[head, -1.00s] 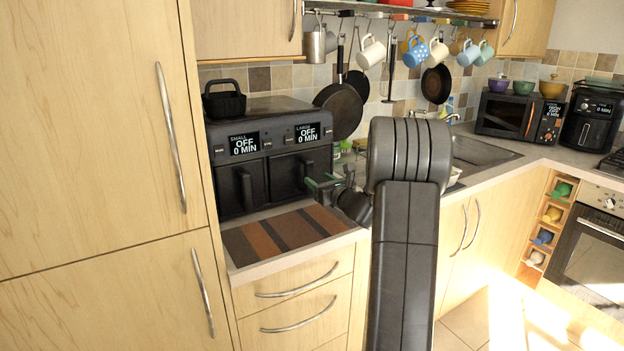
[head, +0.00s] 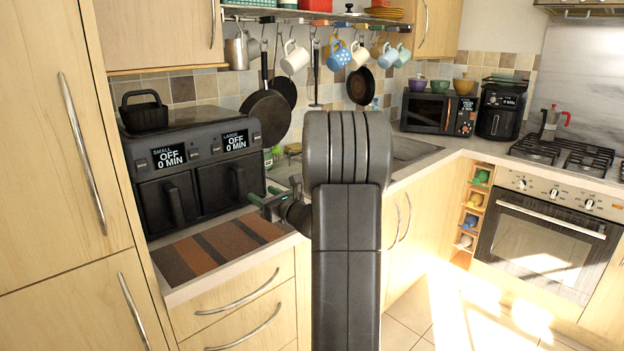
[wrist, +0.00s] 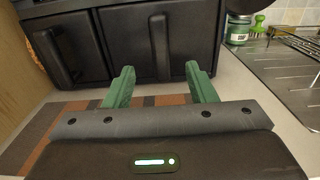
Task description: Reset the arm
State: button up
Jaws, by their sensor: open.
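My gripper shows in the wrist view (wrist: 161,88) with its two green fingers apart and nothing between them. In the head view my gripper (head: 262,200) is partly hidden behind my arm, over the counter near the right end of the striped mat (head: 187,262). The black double-drawer air fryer (head: 190,170) stands just beyond the fingers. Several mugs hang from hooks under the shelf, among them a white mug (head: 294,58), a blue dotted mug (head: 338,56) and a teal mug (head: 403,54). My gripper is well below and apart from them.
Black pans (head: 264,117) hang on the wall right of the air fryer. A dish rack (wrist: 292,62) and a green-lidded jar (wrist: 238,30) are on the counter. A microwave (head: 438,113), an oven (head: 548,243) and a hob stand at the right. The floor at right is clear.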

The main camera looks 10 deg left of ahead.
aim_at(243, 182)
jog(key=p+x, duration=0.2)
jog(key=x, duration=1)
jog(key=shift+w+a, duration=0.15)
jog(key=shift+a, duration=0.05)
jog(key=shift+d, duration=0.15)
jog(key=shift+v, duration=1.15)
jog(key=shift+s+d, duration=0.4)
